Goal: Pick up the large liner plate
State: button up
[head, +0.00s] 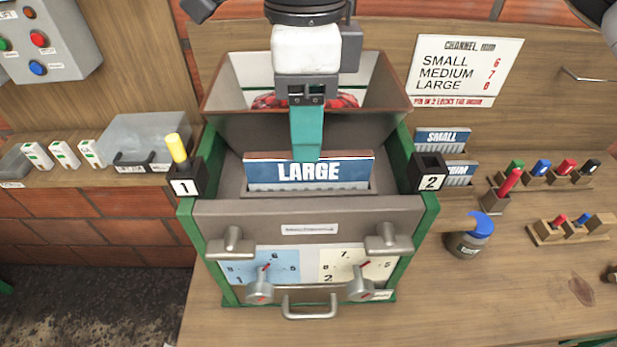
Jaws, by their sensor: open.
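The large liner plate (308,172) is a blue and white plate marked LARGE. It stands upright in the slot on top of the pulper (306,215), between the posts marked 1 and 2. My gripper (305,154) points down right above the plate. Its teal finger reaches the plate's top edge in the picture. One finger hides the other, and I cannot tell whether it touches the plate. The gripper is open.
A hopper (228,95) with red cherries stands behind the plate. Post 1 (183,187) holds a yellow-handled pin (176,148); post 2 (430,173) looks empty.

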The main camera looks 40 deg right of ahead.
aim_at(309, 186)
jog(key=shift+s+f+p, duration=0.2)
jog(key=shift+f+p, duration=0.7)
jog(key=shift+f, duration=1.7)
grip_shut()
